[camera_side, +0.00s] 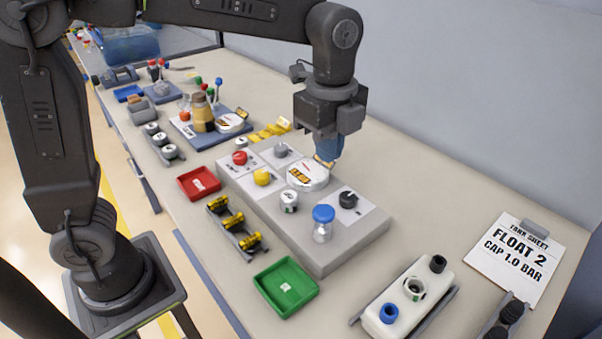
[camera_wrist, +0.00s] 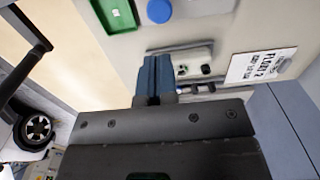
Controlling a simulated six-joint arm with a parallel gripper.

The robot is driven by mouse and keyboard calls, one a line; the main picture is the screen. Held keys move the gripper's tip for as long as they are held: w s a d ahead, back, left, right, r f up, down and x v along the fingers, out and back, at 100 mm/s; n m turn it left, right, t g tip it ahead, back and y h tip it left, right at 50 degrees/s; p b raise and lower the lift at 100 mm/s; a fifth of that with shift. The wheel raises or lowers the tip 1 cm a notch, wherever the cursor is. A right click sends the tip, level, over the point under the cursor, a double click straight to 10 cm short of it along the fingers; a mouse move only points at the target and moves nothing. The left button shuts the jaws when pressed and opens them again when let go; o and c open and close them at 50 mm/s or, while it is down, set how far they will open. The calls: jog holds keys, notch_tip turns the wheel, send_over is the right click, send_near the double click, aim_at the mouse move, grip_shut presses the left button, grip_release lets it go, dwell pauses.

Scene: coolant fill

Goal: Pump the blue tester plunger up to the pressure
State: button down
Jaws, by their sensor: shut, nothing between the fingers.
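The blue tester plunger (camera_side: 323,214) stands raised on a clear barrel near the front of the grey panel (camera_side: 350,257). Its round blue top also shows at the upper edge of the wrist view (camera_wrist: 160,10). A round white gauge (camera_side: 306,174) sits on the panel, but its reading is too small to make out. My gripper (camera_side: 325,161), with blue fingers, is shut and empty. It is by the far edge of the gauge, apart from the plunger, which lies nearer the side camera. The shut fingers also show in the wrist view (camera_wrist: 155,62).
Red, yellow and black knobs stand on the panel; the black knob (camera_side: 348,198) is near the plunger. A green tray (camera_side: 262,287), a red tray (camera_side: 184,187) and a white tank (camera_side: 420,310) lie around it. A sheet (camera_side: 520,275) reads "FLOAT 2, CAP 1.0 BAR".

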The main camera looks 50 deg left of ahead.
aim_at(323, 211)
dwell(0.3)
notch_tip(323, 211, up, 3)
jog(key=shift+s+f, duration=0.1)
jog(key=shift+f, duration=0.1)
notch_tip(323, 211, down, 14)
jog(key=shift+f, duration=0.1)
dwell(0.6)
